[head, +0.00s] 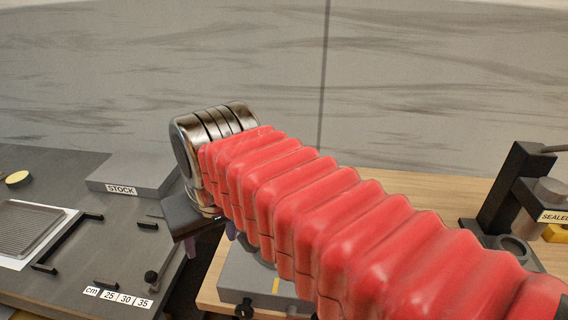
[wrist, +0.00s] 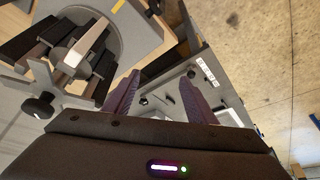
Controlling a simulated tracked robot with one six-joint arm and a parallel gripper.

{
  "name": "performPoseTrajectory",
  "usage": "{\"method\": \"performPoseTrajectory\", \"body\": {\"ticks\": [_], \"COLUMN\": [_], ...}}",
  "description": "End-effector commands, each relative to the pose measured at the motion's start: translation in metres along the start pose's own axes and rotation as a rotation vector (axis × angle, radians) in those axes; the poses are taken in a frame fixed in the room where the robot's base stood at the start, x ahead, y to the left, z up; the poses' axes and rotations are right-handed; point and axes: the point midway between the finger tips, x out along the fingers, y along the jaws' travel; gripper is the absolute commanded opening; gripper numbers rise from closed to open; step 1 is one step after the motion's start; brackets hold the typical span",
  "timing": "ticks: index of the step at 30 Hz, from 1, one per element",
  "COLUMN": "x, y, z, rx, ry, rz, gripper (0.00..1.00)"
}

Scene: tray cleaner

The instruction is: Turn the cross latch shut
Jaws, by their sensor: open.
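My gripper (wrist: 160,92) shows in the wrist view as two purple fingers, spread apart with nothing between them. To their left is a grey machine (wrist: 142,38) with black blocks and a pale metal bar.
In the head view, a dark bench at left holds a grey STOCK block (head: 138,174), a ribbed tray (head: 28,229), black brackets and a ruler strip. A black stand (head: 505,190) with a SEALED label is at right. Open floor (wrist: 275,60) shows in the wrist view.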

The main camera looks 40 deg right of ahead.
Motion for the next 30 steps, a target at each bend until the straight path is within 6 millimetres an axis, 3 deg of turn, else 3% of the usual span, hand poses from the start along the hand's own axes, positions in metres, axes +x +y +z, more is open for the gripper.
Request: {"method": "performPoseTrajectory", "body": {"ticks": [6,15,24,30], "x": [-0.044,-0.1,-0.149,-0.165], "y": [0.038,0.096,0.156,0.174], "z": [-0.047,-0.093,-0.118,-0.121], "rx": [0.176,0.416,0.649,0.725], "ry": [-0.089,-0.211,-0.323,-0.361], "rz": [0.051,0.109,0.155,0.168], "gripper": [0.51,0.51,0.51,0.51]}}
